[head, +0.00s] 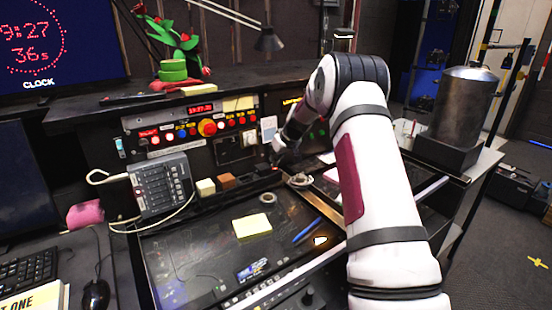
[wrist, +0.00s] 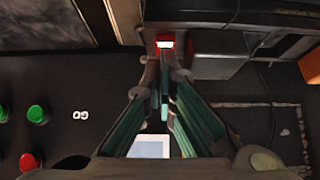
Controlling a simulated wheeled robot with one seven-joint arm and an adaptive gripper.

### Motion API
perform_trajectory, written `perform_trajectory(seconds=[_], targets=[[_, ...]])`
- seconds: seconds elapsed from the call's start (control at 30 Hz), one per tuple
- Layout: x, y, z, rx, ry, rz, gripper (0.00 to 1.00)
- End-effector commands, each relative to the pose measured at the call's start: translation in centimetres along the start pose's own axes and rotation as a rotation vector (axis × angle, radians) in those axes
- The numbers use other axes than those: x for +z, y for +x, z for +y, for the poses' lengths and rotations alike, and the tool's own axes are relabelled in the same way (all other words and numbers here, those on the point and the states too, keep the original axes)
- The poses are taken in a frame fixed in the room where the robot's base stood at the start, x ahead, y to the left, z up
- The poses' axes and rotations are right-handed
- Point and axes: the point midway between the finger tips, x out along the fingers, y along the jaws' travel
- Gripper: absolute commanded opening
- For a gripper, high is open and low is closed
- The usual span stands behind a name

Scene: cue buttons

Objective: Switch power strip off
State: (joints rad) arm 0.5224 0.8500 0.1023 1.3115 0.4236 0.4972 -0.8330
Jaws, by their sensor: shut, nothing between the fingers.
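My gripper (head: 281,158) is at the end of my arm, low against the dark console at the centre of the head view. In the wrist view its fingers (wrist: 165,68) are together and hold nothing. A small red-lit switch with a white centre (wrist: 165,43) shows just beyond the fingertips; I cannot tell whether they touch it, or whether it belongs to a power strip. A grey box with rows of dark sockets or keys (head: 160,187) and a white cord leans on the console at left; it looks like a power strip, but I cannot be sure.
A panel of coloured buttons (head: 190,130) is left of my gripper. Green buttons (wrist: 37,114) and a red button (wrist: 30,161) are left in the wrist view. Small blocks (head: 226,181) and a tape roll (head: 267,199) lie nearby. A metal canister (head: 465,105) stands at right.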

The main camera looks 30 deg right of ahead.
Motion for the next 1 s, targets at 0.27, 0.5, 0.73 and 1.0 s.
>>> perform_trajectory(seconds=[0.27,0.5,0.73,1.0], targets=[[1.0,0.3,0.0,0.000,0.000,0.000,0.00],[0.9,0.3,0.0,0.000,-0.001,0.000,0.00],[0.4,0.7,0.0,0.000,-0.001,0.000,0.00],[-0.4,1.1,0.0,0.000,-0.002,0.000,0.00]])
